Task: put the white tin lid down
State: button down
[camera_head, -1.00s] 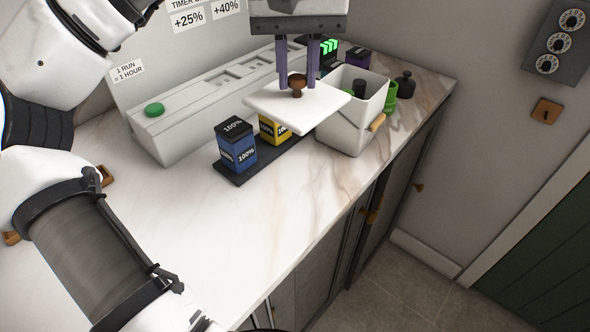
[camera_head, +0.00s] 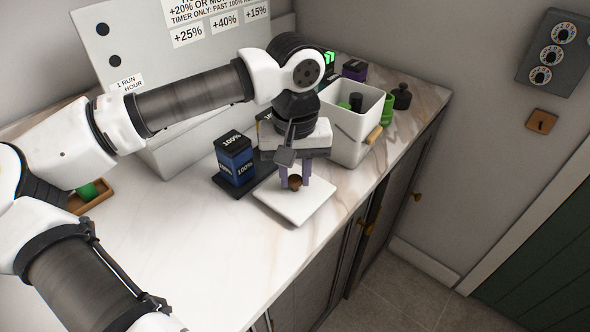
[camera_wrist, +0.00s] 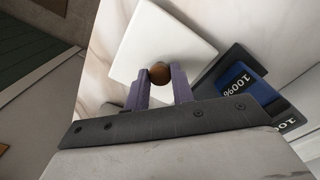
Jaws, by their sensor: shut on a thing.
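The white tin lid (camera_head: 310,203) is a flat square plate with a round brown knob (camera_head: 295,182). It is at the front part of the marble counter, right of the blue box. My gripper (camera_head: 293,178) points down over it, with its purple fingers shut on the knob. In the wrist view the lid (camera_wrist: 150,38) extends beyond the fingers, and the knob (camera_wrist: 159,73) sits between them. The lid looks level and at or very near the counter top; I cannot tell whether it touches.
A blue box (camera_head: 235,160) marked 100% stands on a dark tray (camera_head: 228,189) just left of the lid. A white bin (camera_head: 350,145) with a wooden handle stands behind right. The counter's front edge (camera_head: 330,243) is close. Bare marble (camera_head: 190,245) lies to the left.

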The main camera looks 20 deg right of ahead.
aim_at(295, 178)
jog(key=shift+f+b, duration=0.25)
jog(key=shift+b, duration=0.05)
jog(key=c, duration=1.2)
grip_release()
jog(key=shift+r, duration=0.1)
jog(key=shift+r+p, duration=0.3)
jog(key=shift+p, duration=0.1)
notch_tip(295, 178, up, 12)
jog(key=shift+f+b, duration=0.15)
jog(key=shift+b, duration=0.75)
